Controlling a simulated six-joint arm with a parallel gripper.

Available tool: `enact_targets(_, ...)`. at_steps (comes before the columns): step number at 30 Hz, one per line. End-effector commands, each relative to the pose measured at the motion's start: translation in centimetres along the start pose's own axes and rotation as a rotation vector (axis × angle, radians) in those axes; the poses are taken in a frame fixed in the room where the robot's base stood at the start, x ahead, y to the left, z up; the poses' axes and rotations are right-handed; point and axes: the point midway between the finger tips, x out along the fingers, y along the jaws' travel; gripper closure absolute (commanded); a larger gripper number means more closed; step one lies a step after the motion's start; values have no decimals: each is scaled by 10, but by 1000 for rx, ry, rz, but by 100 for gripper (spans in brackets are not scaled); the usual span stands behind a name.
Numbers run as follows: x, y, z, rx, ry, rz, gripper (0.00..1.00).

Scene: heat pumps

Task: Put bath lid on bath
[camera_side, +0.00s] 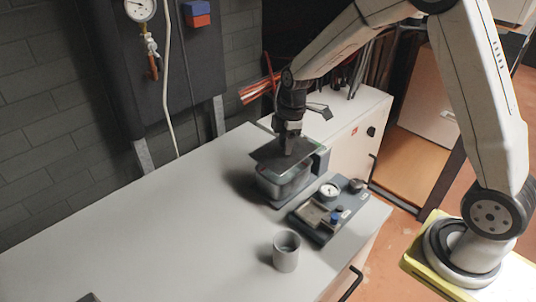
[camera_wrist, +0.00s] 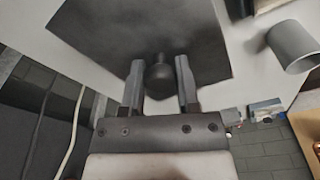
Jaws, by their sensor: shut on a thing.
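The bath lid (camera_side: 278,158) is a dark, flat square plate with a round black knob. My gripper (camera_side: 290,138) points down and is shut on that knob. In the wrist view, the knob (camera_wrist: 158,77) sits between the two fingers of my gripper (camera_wrist: 157,66), and the lid (camera_wrist: 140,30) spreads out beyond it. The bath (camera_side: 285,188) is a grey box-shaped vessel on the white bench, directly below the lid. The lid looks turned relative to the bath and hides most of its opening. I cannot tell whether lid and bath touch.
A dark control unit (camera_side: 325,207) with a gauge and knobs stands right of the bath. A grey cup (camera_side: 286,252) stands in front, also in the wrist view (camera_wrist: 292,46). The bench (camera_side: 170,230) is clear at left. A wall-mounted gauge (camera_side: 140,9) is behind.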

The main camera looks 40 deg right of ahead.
Motion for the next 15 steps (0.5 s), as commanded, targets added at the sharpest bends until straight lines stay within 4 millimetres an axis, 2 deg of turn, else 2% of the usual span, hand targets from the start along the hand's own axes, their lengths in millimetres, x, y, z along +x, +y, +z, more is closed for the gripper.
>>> enact_targets(15, 26, 0, 3, -1, 0, 0, 100)
